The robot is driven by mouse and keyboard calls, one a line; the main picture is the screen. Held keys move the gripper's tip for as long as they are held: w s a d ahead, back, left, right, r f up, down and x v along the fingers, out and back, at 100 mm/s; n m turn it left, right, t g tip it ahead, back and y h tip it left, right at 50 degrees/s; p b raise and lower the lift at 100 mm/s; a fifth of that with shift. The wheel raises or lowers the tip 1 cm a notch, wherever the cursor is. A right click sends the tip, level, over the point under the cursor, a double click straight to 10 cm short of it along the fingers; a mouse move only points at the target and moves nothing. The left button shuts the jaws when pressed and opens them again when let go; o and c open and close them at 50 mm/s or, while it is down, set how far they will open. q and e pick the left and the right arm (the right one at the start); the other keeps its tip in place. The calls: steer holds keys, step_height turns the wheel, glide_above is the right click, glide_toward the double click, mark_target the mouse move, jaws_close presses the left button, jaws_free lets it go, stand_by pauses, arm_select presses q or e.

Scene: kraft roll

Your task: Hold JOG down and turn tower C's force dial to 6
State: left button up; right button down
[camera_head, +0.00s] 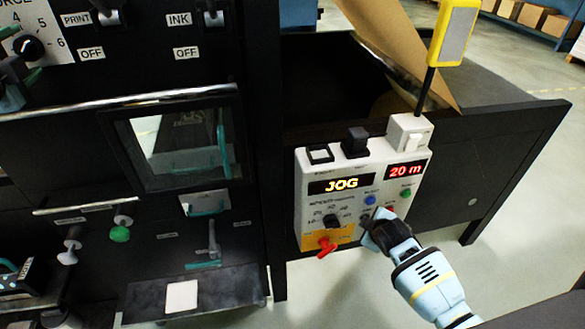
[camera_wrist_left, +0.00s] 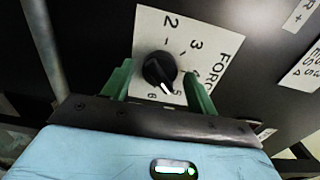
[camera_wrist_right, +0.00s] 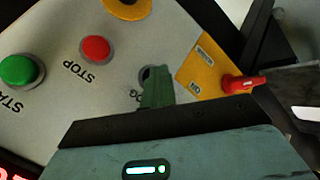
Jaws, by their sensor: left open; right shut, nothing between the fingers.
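The force dial (camera_wrist_left: 158,70) is a black knob on a white numbered plate (camera_wrist_left: 212,40); its white pointer points at about 5. It shows at the upper left of the head view (camera_head: 28,48). My left gripper (camera_wrist_left: 160,80) is open, its green fingers on either side of the knob; I cannot tell if they touch it. In the head view it is partly cut off at the left edge (camera_head: 14,85). My right gripper (camera_wrist_right: 157,85) is shut and empty, its tip over the dark JOG button (camera_wrist_right: 147,73), which it partly hides. In the head view it is at the control box (camera_head: 372,228).
The control box (camera_head: 312,190) displays JOG and 20 m. Red STOP (camera_wrist_right: 95,48) and green START (camera_wrist_right: 18,70) buttons and a red switch (camera_wrist_right: 245,83) are close to my right gripper. Brown kraft paper (camera_head: 395,40) rises behind the box.

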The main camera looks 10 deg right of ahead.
arm_select(q)
steer(key=c, duration=0.7)
steer(key=shift+o, duration=0.2)
steer(key=m, duration=0.3)
steer(key=shift+a+r, duration=0.1)
steer(key=m, duration=0.5)
steer(key=o, duration=0.3)
steer(key=shift+m, duration=0.4)
steer(key=o, duration=0.4)
steer(key=shift+c, duration=0.2)
